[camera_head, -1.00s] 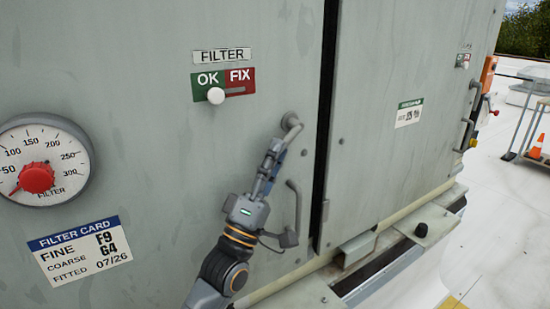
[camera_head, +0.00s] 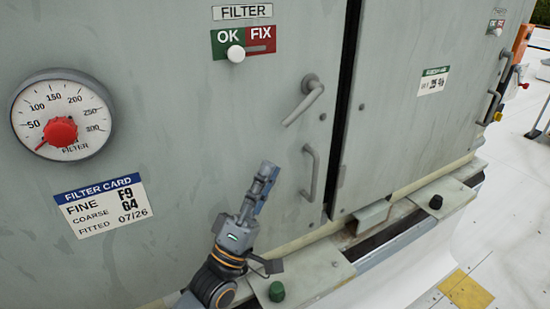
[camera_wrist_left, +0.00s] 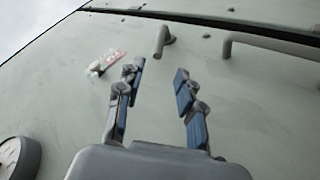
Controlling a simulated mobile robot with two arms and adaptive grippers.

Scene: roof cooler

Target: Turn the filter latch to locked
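The filter latch (camera_head: 305,101) is a grey lever on the panel door, right of the FILTER sign. Its arm slants down and left from its pivot. In the left wrist view the latch (camera_wrist_left: 163,41) is beyond the fingertips. My left gripper (camera_head: 264,180) is below and left of the latch, apart from it. The left wrist view shows the left gripper (camera_wrist_left: 160,76) open, with nothing between its fingers. My right gripper is not in view.
A fixed pull handle (camera_head: 310,173) is below the latch. The OK/FIX plate (camera_head: 262,34) has a white knob (camera_head: 236,53) at the OK side. A gauge with a red knob (camera_head: 60,131) and a filter card (camera_head: 102,206) are at left. A green knob (camera_head: 277,291) is on the ledge below.

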